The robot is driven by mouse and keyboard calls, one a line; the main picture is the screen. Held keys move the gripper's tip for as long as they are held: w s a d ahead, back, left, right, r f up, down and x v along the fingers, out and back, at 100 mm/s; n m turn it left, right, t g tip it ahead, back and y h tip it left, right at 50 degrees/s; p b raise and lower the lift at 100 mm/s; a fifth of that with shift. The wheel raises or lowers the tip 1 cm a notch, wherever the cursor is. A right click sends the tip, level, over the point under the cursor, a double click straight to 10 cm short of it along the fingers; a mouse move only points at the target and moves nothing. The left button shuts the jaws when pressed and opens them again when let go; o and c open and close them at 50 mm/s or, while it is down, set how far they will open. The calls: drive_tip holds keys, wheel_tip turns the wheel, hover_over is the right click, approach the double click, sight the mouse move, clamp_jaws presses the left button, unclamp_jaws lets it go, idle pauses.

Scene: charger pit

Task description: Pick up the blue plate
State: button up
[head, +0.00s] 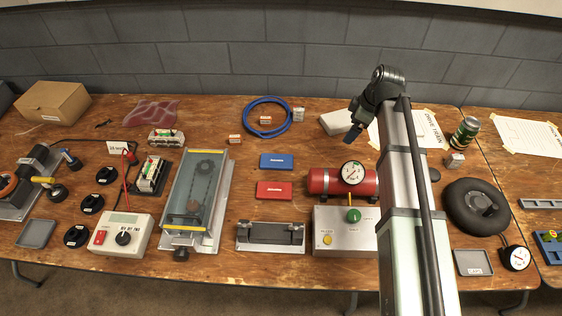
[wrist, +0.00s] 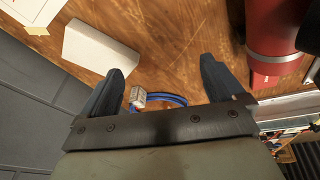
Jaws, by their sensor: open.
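The blue plate (head: 276,161) is a small flat rectangle with a pale label, lying on the wooden table near the middle in the head view. It lies just above a red plate (head: 274,190) of like size. I cannot make out the blue plate in the wrist view. My gripper (head: 353,133) is to the right of the blue plate in the head view, apart from it.
A red cylinder with a gauge (head: 323,181) lies right of the plates and shows in the wrist view (wrist: 277,35). A blue hose coil (head: 248,119) lies behind. A white box (head: 335,122) is near my gripper. A chain-drive unit (head: 227,189) stands left.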

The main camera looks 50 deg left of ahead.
drive_tip(key=s+a+r+n+g, duration=0.1)
drive_tip(key=s+a+n+g, duration=0.4)
drive_tip(key=s, duration=0.9)
drive_tip(key=m+t, duration=0.1)
drive_tip(key=t, duration=0.1)
hover_over(285, 161)
drive_tip(key=w+d, duration=0.2)
drive_tip(key=d, duration=0.1)
drive_tip(key=f, duration=0.7)
drive_tip(key=shift+w+a+f, duration=0.1)
drive_tip(key=shift+a+f, duration=0.1)
drive_tip(key=shift+f, duration=0.05)
drive_tip(key=shift+a+x, duration=0.2)
drive_tip(key=shift+x, duration=1.1)
drive_tip(key=shift+a+x, duration=0.2)
drive_tip(key=shift+x, duration=1.15)
drive_tip(key=shift+r, duration=0.15)
drive_tip(key=shift+c, duration=0.2)
drive_tip(key=c, duration=1.1)
drive_tip(key=shift+c, duration=0.2)
drive_tip(key=shift+r, duration=0.1)
